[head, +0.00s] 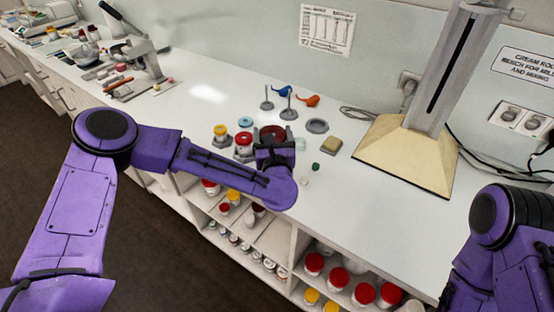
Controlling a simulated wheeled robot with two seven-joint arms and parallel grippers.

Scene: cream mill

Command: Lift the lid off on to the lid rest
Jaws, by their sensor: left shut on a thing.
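My left gripper (272,141) is over the white bench, shut on a dark red round lid (272,131) that shows just behind its fingers. The gripper and wrist hide what is under the lid, so I cannot tell whether it is clear of a jar. A grey ring-shaped rest (317,126) lies on the bench a little to the right of the gripper, with nothing on it. My right arm shows at the right edge, but its gripper is out of view.
Jars with a yellow lid (220,129), a red lid (243,138) and a blue lid (245,122) stand left of the gripper. Blue (282,90) and orange (309,100) items are behind. A tan block (331,143) and a beige-based stand (406,152) are right.

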